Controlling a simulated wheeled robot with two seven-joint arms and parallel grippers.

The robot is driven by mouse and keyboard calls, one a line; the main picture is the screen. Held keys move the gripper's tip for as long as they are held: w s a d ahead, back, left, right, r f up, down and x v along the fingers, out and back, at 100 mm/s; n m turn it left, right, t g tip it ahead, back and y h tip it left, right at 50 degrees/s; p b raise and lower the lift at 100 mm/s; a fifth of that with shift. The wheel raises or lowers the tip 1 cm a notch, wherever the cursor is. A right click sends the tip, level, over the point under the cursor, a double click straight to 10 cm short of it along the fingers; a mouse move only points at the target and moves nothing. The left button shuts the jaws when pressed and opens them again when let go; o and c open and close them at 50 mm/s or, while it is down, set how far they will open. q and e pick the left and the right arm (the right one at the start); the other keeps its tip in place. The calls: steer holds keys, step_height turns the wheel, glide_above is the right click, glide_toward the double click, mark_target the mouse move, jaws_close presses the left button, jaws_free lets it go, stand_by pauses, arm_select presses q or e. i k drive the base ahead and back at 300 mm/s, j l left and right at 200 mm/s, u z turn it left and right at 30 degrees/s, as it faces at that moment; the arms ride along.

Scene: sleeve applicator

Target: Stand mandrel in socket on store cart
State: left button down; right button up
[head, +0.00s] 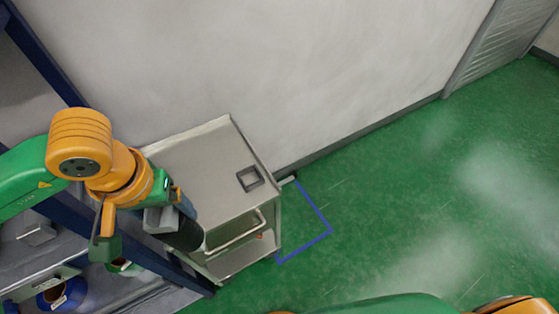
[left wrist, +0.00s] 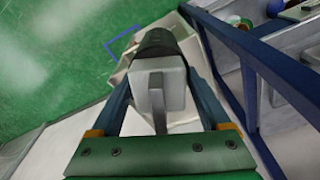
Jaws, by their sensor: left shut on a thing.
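The mandrel has a dark cylinder (head: 186,236) and a pale grey block (head: 158,219). My left gripper (head: 172,205) is shut on the mandrel, with the dark cylinder pointing toward the lower right in the head view. In the left wrist view the grey block (left wrist: 160,85) sits between my two fingers, with the dark cylinder (left wrist: 155,43) beyond it. The store cart (head: 200,160) is a pale metal trolley against the wall. Its socket (head: 250,179), a small dark square frame, looks empty on the cart's top near the right edge. The mandrel is apart from the socket. My right gripper is out of view.
A blue-framed rack (head: 75,215) with shelves and spools (head: 62,294) stands at the left, close to my left arm. The cart has a handle (head: 235,235) on its near side. A blue outline (head: 318,238) marks the green floor, which is clear at the right.

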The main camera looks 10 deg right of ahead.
mark_target(252, 180)
steer(key=i+z, duration=0.15)
steer(key=z, duration=0.15)
steer(key=i+j+z, duration=0.1)
steer(key=z, duration=0.2)
steer(key=i+j+z, duration=0.2)
steer(key=j+z, duration=0.2)
steer(key=j, duration=0.2)
steer(key=k, duration=0.05)
